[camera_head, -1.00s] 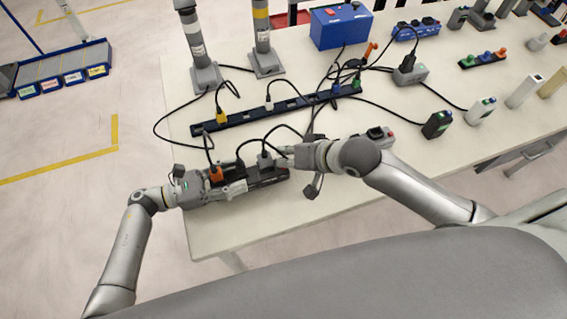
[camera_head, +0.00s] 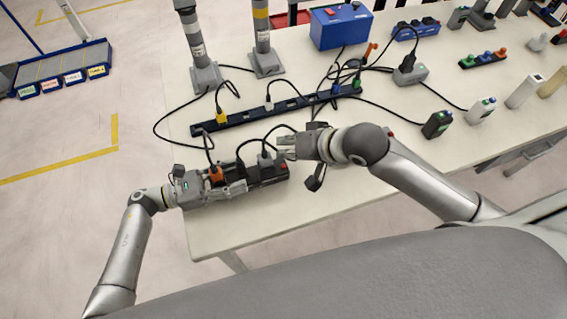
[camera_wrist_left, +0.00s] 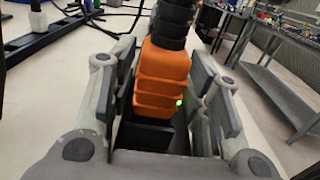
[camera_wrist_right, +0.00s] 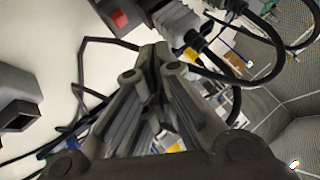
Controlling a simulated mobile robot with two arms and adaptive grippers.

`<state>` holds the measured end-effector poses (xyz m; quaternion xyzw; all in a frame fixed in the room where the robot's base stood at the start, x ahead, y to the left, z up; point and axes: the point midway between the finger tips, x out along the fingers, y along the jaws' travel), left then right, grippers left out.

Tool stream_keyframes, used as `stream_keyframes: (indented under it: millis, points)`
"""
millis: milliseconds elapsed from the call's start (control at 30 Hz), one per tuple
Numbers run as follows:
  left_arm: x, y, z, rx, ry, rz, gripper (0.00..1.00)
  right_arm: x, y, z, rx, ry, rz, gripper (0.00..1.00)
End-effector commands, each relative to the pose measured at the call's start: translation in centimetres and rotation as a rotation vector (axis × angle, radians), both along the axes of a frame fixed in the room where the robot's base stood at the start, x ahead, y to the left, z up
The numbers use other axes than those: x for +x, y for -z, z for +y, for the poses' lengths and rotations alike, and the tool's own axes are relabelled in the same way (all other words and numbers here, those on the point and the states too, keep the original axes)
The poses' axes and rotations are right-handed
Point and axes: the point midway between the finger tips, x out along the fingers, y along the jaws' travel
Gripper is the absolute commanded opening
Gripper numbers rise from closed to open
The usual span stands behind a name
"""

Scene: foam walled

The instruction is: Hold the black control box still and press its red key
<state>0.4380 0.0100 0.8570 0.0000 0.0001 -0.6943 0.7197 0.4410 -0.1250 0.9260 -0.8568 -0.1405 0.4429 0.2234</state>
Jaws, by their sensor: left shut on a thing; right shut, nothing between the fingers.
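The black control box (camera_head: 267,173) is a long black strip near the table's front left corner, with its red key (camera_head: 284,164) at the right end. The key also shows in the right wrist view (camera_wrist_right: 119,19). Orange and grey plugs stand in the box. My left gripper (camera_head: 241,187) is shut on the box, its fingers along both sides. In the left wrist view the orange plug (camera_wrist_left: 162,80) rises between the fingers, with a small green light beside it. My right gripper (camera_head: 281,148) is shut and empty, just behind the key and apart from it.
A long dark power strip (camera_head: 270,113) with plugs and loose cables lies behind the box. A blue box (camera_head: 340,28) with a red button stands at the back. The table front, right of the box, is clear.

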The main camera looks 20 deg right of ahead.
Motion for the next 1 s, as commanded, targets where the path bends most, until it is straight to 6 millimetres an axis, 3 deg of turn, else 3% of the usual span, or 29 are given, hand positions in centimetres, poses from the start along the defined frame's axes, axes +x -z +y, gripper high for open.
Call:
stream_keyframes:
  millis: [300, 967, 1000]
  points:
    - [0.0, 0.0, 0.0, 0.000, 0.000, 0.001, 0.14, 0.0, -2.5, 0.0, -0.001, -0.001, 0.000, 0.00]
    - [0.0, 0.0, 0.0, 0.000, 0.000, 0.001, 0.14, 0.0, -2.6, 0.0, 0.000, -0.001, 0.001, 0.00]
    - [0.0, 0.0, 0.0, 0.000, 0.000, 0.000, 0.47, 0.0, -2.6, 0.0, 0.000, -0.001, 0.001, 0.00]
